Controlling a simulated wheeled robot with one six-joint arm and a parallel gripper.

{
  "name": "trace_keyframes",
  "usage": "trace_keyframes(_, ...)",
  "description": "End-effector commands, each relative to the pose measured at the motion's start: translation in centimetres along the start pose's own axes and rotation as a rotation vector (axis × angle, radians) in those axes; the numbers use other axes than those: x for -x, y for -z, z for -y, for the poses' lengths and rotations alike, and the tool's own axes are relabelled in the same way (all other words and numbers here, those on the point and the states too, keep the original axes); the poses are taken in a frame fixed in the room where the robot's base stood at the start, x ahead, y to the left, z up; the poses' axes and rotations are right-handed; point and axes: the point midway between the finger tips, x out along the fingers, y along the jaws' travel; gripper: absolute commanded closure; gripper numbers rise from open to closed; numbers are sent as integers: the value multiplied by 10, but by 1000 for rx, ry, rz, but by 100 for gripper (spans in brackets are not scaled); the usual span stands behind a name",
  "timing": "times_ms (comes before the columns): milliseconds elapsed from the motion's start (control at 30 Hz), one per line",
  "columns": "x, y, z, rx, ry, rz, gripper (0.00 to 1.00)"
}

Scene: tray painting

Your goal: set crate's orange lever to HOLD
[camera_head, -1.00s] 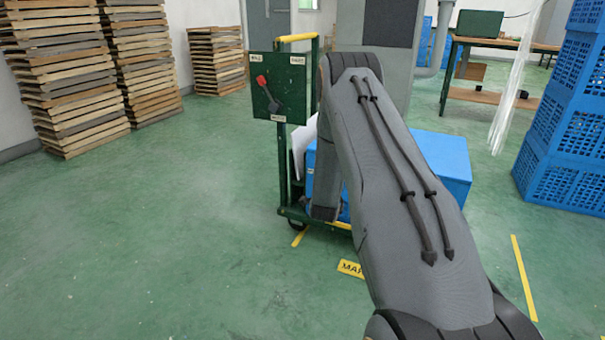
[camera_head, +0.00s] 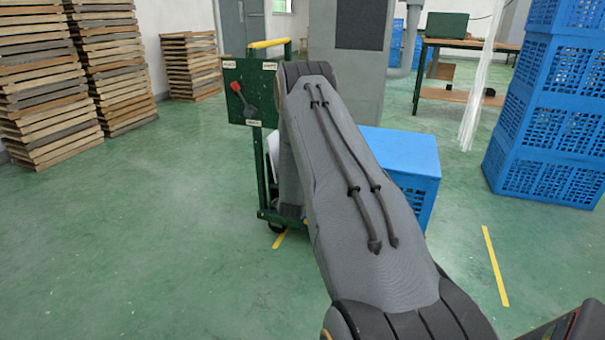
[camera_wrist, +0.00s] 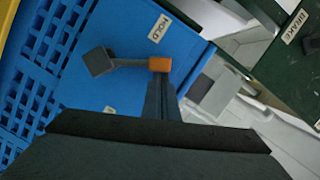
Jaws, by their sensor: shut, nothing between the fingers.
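The blue crate (camera_head: 410,150) sits on a green cart, partly behind my arm in the head view. In the wrist view the crate (camera_wrist: 75,95) carries a lever with a grey pivot block and an orange knob (camera_wrist: 160,64). The lever points right in the picture, between the HOLD label (camera_wrist: 160,27) above and another label (camera_wrist: 110,110) below, too blurred to read. My gripper (camera_wrist: 163,88) is shut and empty, its fingertips right below the orange knob. I cannot tell whether they touch it. In the head view my arm hides gripper and lever.
The cart's green board (camera_head: 250,90) has a red-knobbed lever (camera_head: 236,87). In the wrist view a green panel bears a BRAKE label (camera_wrist: 293,27). Stacked blue crates (camera_head: 560,120) stand at right, wooden pallets (camera_head: 70,80) at left. The green floor at left front is clear.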

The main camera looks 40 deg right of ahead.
Motion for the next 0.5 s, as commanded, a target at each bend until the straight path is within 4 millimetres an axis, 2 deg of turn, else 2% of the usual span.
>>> trace_keyframes(267,1,2,2,1,1,6,100)
trace_keyframes(500,6,31,12,0,2,5,100)
